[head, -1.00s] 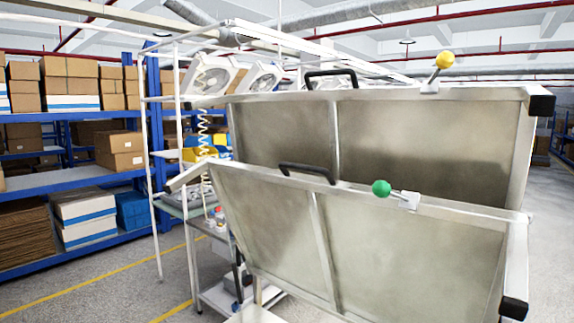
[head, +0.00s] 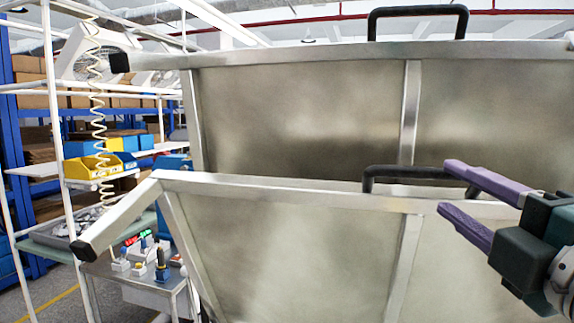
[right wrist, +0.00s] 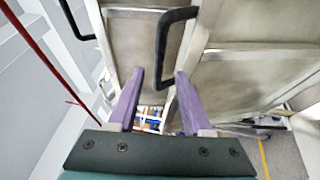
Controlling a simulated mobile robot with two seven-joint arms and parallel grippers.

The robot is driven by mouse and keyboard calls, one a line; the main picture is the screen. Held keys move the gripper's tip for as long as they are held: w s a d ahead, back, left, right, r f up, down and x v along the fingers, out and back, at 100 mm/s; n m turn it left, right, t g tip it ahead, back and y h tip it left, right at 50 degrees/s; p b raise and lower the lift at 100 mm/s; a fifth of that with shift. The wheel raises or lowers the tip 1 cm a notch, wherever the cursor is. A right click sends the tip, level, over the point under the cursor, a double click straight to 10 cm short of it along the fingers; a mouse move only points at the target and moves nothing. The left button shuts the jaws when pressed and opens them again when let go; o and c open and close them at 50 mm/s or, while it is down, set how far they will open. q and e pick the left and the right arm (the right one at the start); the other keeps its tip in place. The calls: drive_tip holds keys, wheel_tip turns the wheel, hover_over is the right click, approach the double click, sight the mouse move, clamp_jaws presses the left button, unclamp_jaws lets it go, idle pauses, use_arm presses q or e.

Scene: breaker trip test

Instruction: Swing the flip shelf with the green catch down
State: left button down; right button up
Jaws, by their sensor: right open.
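The lower flip shelf (head: 285,245) is a tilted metal panel with a pale frame and a black handle (head: 415,173) on its top edge. In the earlier head frame this lower shelf carries the green-knobbed catch; the catch is out of view now. My right gripper (head: 447,189) is open at the right part of this handle. In the right wrist view the handle (right wrist: 163,48) runs down between the two purple fingers; contact cannot be told. My left gripper is not in view.
A second, similar shelf (head: 290,115) stands raised behind and above, with its own black handle (head: 418,12). At the left are a white rack with a coiled hose (head: 98,125), a yellow bin (head: 92,167) and a small metal table (head: 135,278) with tools.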

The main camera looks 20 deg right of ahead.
sight(422, 170)
drive_tip(key=shift+w+a+r, duration=0.1)
drive_tip(key=shift+w+r, duration=0.05)
drive_tip(key=shift+w, duration=0.2)
drive_tip(key=shift+w+r+p, duration=0.1)
drive_tip(key=shift+w+p, duration=0.25)
drive_tip(key=shift+p, duration=0.05)
drive_tip(key=w+p, duration=0.1)
drive_tip(key=w, duration=0.1)
drive_tip(key=w+d, duration=0.1)
drive_tip(key=w, duration=0.2)
drive_tip(key=w+r+p, duration=0.1)
drive_tip(key=w, duration=0.1)
drive_tip(key=shift+w+d+p, duration=0.2)
drive_tip(key=shift+d+p, duration=0.1)
drive_tip(key=shift+w, duration=0.5)
drive_tip(key=shift+f, duration=0.1)
clamp_jaws()
